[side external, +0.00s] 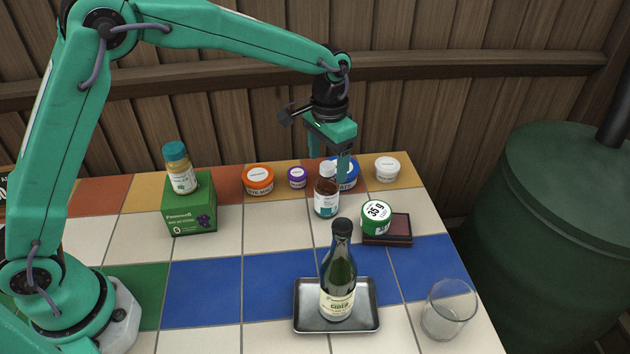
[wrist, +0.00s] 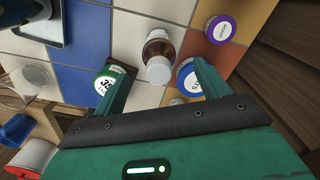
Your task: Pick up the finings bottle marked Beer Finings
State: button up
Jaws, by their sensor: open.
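A small brown bottle (side external: 326,203) with a white cap and a white and teal label stands upright on the tiles near the back. Its label is too small to read. In the wrist view the bottle (wrist: 159,48) is seen from above, cap toward the camera. My gripper (side external: 328,162) points down at it, with the fingers around the height of its cap. In the wrist view my gripper (wrist: 163,70) is open and empty, one finger on each side of the bottle's cap. I cannot tell whether either finger touches it.
A blue-rimmed tub (side external: 347,174) is close behind the bottle. A green tub (side external: 377,222) stands to its right on a dark red block (side external: 398,236). A cider bottle (side external: 338,284) stands on a metal tray (side external: 302,320) in front. A teal-capped jar (side external: 181,172) sits on a green box (side external: 190,212).

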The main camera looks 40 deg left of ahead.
aim_at(327, 177)
jog(key=shift+f, duration=2.6)
jog(key=c, duration=1.2)
jog(key=shift+r, duration=0.1)
jog(key=shift+r, duration=0.75)
jog(key=r, duration=0.3)
jog(key=shift+s+d+r, duration=0.1)
jog(key=shift+s+d, duration=0.3)
jog(key=s+d+r, duration=0.4)
jog(key=s, duration=0.1)
jog(key=s+d+r, duration=0.2)
jog(key=s+d, duration=0.1)
jog(key=shift+r, duration=0.15)
